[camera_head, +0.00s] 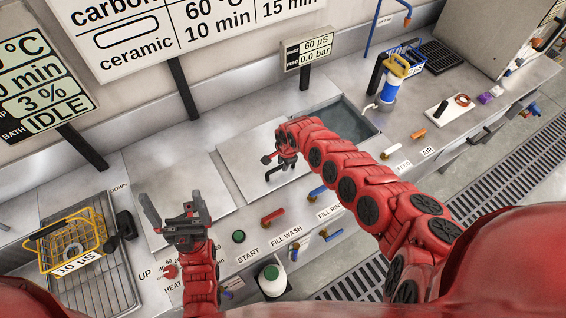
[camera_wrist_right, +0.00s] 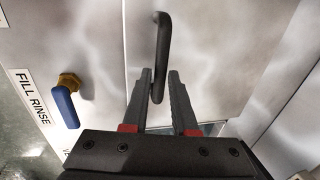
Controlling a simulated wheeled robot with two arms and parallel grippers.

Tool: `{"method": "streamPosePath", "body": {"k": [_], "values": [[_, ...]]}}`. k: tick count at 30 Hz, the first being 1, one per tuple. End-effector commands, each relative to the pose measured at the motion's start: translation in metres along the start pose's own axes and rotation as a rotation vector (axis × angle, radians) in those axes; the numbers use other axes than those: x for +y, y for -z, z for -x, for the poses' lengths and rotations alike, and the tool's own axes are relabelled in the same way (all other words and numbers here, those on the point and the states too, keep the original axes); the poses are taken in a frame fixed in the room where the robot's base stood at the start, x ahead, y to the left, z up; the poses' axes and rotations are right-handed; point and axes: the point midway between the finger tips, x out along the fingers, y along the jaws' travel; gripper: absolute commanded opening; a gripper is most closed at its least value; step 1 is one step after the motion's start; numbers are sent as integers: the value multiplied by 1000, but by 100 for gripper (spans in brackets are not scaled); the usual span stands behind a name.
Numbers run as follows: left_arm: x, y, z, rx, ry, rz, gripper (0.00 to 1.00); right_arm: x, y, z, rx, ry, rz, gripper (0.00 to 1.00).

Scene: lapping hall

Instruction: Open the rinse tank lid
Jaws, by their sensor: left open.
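The rinse tank lid (camera_head: 243,158) is a flat grey metal plate on the bench, left of an uncovered strip of the rinse tank (camera_head: 362,122). My right gripper (camera_head: 281,160) is over the lid, its arm reaching across from the lower right. In the right wrist view, the lid's dark bar handle (camera_wrist_right: 162,45) runs down between the narrowly spaced fingers (camera_wrist_right: 162,85), against the left finger. The gripper appears shut on it, though the contact on the other finger is hard to see. My left gripper (camera_head: 175,212) is open and empty over the bench at the left.
A yellow wire basket (camera_head: 72,240) stands at the far left. Red and blue valve handles (camera_head: 273,216) line the front edge; a blue one also shows in the wrist view (camera_wrist_right: 66,108). Sign posts rise behind.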

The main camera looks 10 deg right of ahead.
Motion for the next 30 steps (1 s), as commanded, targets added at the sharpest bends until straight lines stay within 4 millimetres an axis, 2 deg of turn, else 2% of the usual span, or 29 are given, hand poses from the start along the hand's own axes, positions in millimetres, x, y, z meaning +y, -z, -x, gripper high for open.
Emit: {"method": "streamPosePath", "body": {"k": [1,3,4,30], "values": [[0,0,0,0,0,0,100,0,0,0,0,0,0,15],[0,0,0,0,0,0,100,0,0,0,0,0,0,3],[0,0,0,0,0,0,100,0,0,0,0,0,0,0],[0,0,0,0,0,0,100,0,0,0,0,-1,0,0]]}}
